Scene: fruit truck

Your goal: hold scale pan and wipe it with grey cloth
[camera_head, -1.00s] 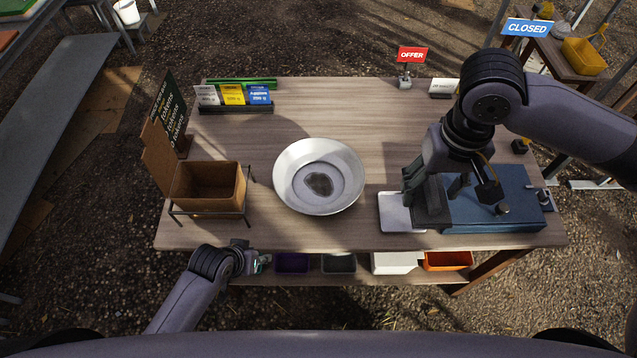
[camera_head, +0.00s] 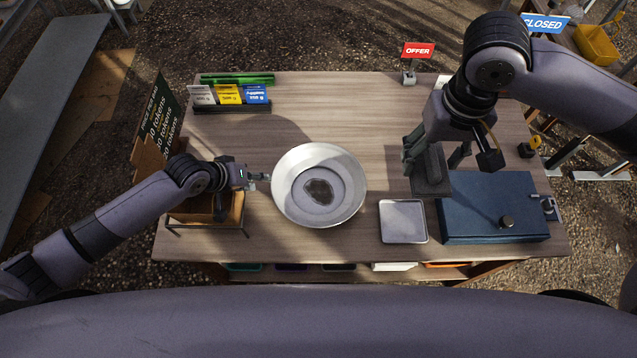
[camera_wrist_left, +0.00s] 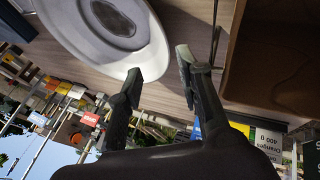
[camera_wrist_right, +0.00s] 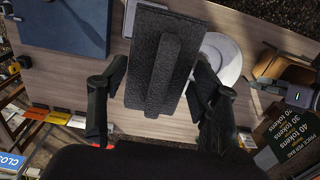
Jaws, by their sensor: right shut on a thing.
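The scale pan (camera_head: 285,207), a round silver dish with a dark stain in its middle, rests on the wooden table. It also shows in the left wrist view (camera_wrist_left: 75,40) and partly in the right wrist view (camera_wrist_right: 232,65). My left gripper (camera_head: 264,177) is open and empty at the pan's left rim. In the left wrist view its fingers (camera_wrist_left: 158,68) are spread, one close to the rim; contact is unclear. My right gripper (camera_wrist_right: 160,95) is shut on the dark grey cloth (camera_wrist_right: 155,60), a flat slab with a raised ridge, held right of the pan (camera_head: 431,172).
A small square metal tray (camera_head: 403,221) and a blue box (camera_head: 492,230) stand right of the pan. A brown bin (camera_head: 236,212) is under my left arm. A card rack (camera_head: 232,107) and an OFFER sign (camera_head: 418,50) stand at the back. The table behind the pan is clear.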

